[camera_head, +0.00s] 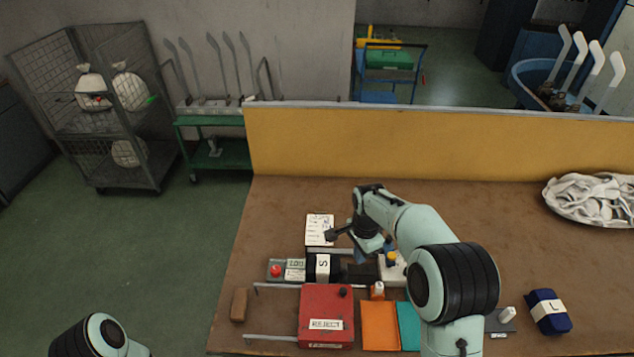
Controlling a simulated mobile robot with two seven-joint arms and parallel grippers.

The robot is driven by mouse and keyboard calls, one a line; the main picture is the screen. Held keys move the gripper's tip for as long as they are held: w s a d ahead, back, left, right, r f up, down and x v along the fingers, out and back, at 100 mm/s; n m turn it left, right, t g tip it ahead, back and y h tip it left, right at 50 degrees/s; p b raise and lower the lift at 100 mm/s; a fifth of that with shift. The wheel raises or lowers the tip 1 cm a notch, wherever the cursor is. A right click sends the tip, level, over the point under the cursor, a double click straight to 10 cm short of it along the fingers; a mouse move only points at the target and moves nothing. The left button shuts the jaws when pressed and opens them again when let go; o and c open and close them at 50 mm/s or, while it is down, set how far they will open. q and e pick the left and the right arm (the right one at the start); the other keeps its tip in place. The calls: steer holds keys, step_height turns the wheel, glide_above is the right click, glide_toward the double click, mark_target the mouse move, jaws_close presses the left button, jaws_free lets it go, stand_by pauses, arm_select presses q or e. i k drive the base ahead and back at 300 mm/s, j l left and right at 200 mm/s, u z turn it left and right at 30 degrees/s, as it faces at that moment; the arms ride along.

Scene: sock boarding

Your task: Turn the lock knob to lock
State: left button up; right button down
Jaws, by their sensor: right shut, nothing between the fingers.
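My right arm reaches over the brown table from the lower right. Its dark gripper (334,237) is shut and empty, above a white printed card and a grey metal fixture (345,251). No knob is clearly marked as the lock knob. A yellow knob (391,258) sits on a pale block beside my right wrist, partly hidden by the arm. A small black knob (343,292) is on top of the red REJECT box (326,312). I cannot tell whether the gripper touches anything. Only part of my left arm shows at the bottom left; its gripper is out of frame.
A grey box with a red button (276,270) and a black roll with a white S band (322,267) lie left of the wrist. A navy bundle marked L (549,312) lies right. A yellow board (430,143) closes the back.

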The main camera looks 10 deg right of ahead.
mark_target(275, 271)
steer(key=k, duration=1)
